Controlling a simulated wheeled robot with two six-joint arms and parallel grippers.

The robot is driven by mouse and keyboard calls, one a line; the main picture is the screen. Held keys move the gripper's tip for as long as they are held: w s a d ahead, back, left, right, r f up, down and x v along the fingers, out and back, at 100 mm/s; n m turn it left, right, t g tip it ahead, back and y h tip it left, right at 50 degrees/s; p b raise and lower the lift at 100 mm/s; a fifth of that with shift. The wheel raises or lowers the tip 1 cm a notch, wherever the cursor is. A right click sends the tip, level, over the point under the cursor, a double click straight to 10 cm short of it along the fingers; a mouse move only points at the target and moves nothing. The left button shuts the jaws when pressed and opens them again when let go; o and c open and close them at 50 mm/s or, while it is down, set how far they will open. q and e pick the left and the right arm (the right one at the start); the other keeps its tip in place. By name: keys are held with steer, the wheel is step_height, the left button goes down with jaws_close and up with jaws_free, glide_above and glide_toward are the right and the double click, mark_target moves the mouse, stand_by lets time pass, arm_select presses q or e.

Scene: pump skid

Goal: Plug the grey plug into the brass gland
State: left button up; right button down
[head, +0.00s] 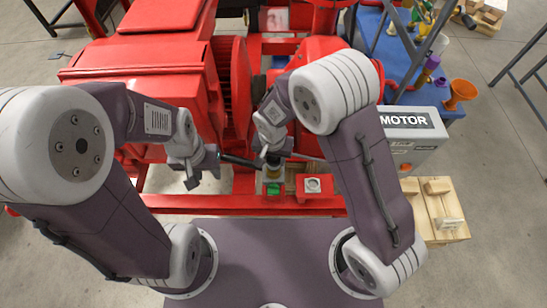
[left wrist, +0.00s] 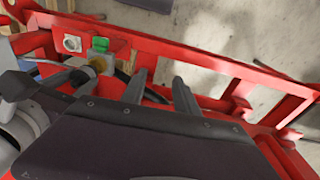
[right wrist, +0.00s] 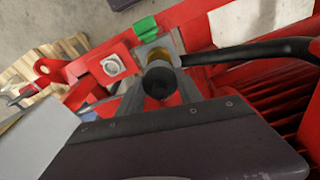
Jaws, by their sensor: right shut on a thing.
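My right gripper (head: 272,160) is shut on a dark grey round piece (right wrist: 158,84), which looks like the grey plug seen end-on. The brass gland (right wrist: 165,57) shows as a gold ring just beyond it, largely hidden by the plug and fingers. Brass also shows in the left wrist view (left wrist: 97,64), beside my right gripper. I cannot tell whether the plug is inside the gland or only against it. A black cable (right wrist: 250,50) runs sideways close to the gland. My left gripper (head: 196,181) is open and empty, left of the gland; its fingers stand apart (left wrist: 160,92).
A green block (head: 273,188) sits in front of the gland. A pale round fitting (head: 313,185) on a red plate is to its right. The grey MOTOR box (head: 412,140) and a wooden pallet (head: 440,208) stand further right. The red skid rail (head: 180,204) runs across the front.

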steer(key=shift+f+b, duration=1.55)
steer(key=shift+f, duration=0.2)
stand_by(0.5)
steer(key=c, duration=0.7)
jaws_free()
steer(key=shift+r, duration=0.1)
steer(key=r, duration=0.6)
steer(key=s+r, duration=0.1)
steer(key=r, duration=0.2)
steer(key=shift+s+a, duration=0.1)
steer(key=shift+f, duration=0.1)
